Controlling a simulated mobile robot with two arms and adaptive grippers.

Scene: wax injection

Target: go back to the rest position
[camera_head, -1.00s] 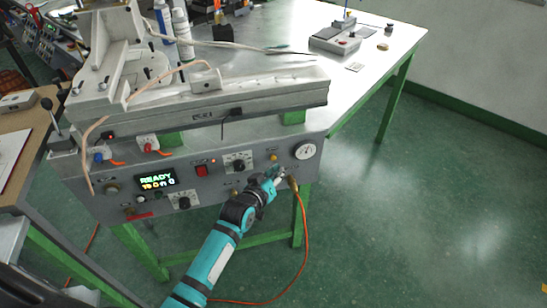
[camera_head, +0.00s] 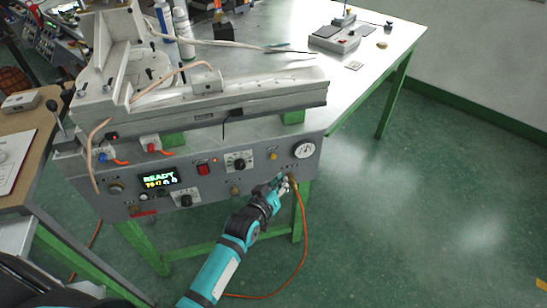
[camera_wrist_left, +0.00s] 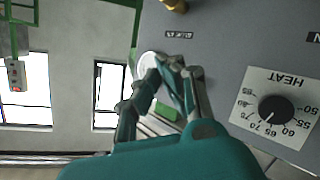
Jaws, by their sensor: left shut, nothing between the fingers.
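My left gripper (camera_head: 281,187) is at the lower right of the grey wax injector's front panel (camera_head: 222,184), close to the brass fitting where an orange hose joins. Its fingers are shut with nothing between them. In the left wrist view the shut fingers (camera_wrist_left: 178,82) are in front of the panel edge, partly covering a round pale gauge. The heat dial (camera_wrist_left: 272,110) is to their right. Whether the fingertips touch the panel cannot be told. My right gripper is not in view.
The display (camera_head: 160,178) reads READY. The orange hose (camera_head: 304,235) hangs from the panel to the floor. A white-topped table (camera_head: 390,45) with a small grey device (camera_head: 335,39) stands behind. The green floor (camera_head: 430,210) at right is clear.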

